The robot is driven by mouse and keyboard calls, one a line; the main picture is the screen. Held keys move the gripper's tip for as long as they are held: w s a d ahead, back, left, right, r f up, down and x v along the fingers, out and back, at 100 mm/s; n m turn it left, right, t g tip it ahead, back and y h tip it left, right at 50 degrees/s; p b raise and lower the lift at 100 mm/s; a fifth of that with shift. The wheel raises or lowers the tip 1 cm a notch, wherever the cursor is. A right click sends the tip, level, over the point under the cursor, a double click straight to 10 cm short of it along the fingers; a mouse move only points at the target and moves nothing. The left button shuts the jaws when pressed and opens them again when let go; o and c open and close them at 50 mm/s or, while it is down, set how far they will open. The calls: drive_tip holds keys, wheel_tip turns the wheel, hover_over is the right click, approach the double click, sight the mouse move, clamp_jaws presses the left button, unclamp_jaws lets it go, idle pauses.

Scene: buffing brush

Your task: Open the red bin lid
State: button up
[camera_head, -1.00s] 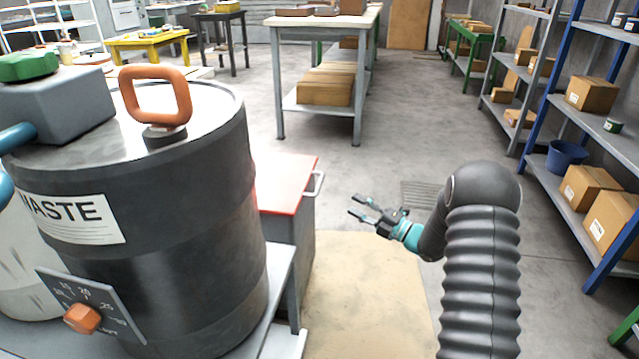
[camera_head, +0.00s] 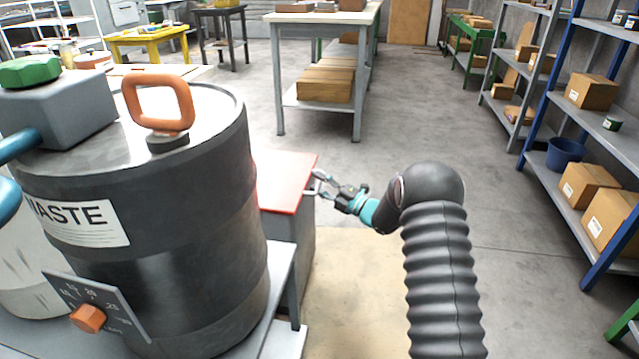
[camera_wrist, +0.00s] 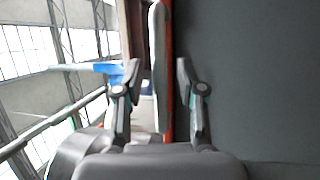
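The grey bin (camera_head: 290,245) stands right of the big drum, with its flat red lid (camera_head: 283,182) lying closed on top. A pale loop handle (camera_head: 315,184) sticks out from the lid's right edge. My gripper (camera_head: 322,183) is at this handle. In the wrist view, my gripper (camera_wrist: 157,68) has its two fingers apart, with the pale handle bar (camera_wrist: 158,70) and the thin red lid edge (camera_wrist: 169,65) showing between them. A gap shows on both sides, so I see no grasp. The bin's dark wall (camera_wrist: 255,80) fills the right side.
A dark drum (camera_head: 150,240) marked WASTE, with an orange handle (camera_head: 160,103), stands close left of the bin. Shelves (camera_head: 590,130) with boxes line the right. A workbench (camera_head: 325,22) stands behind.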

drive_tip(key=shift+a, duration=0.1)
clamp_jaws()
drive_tip(key=shift+r, duration=0.2)
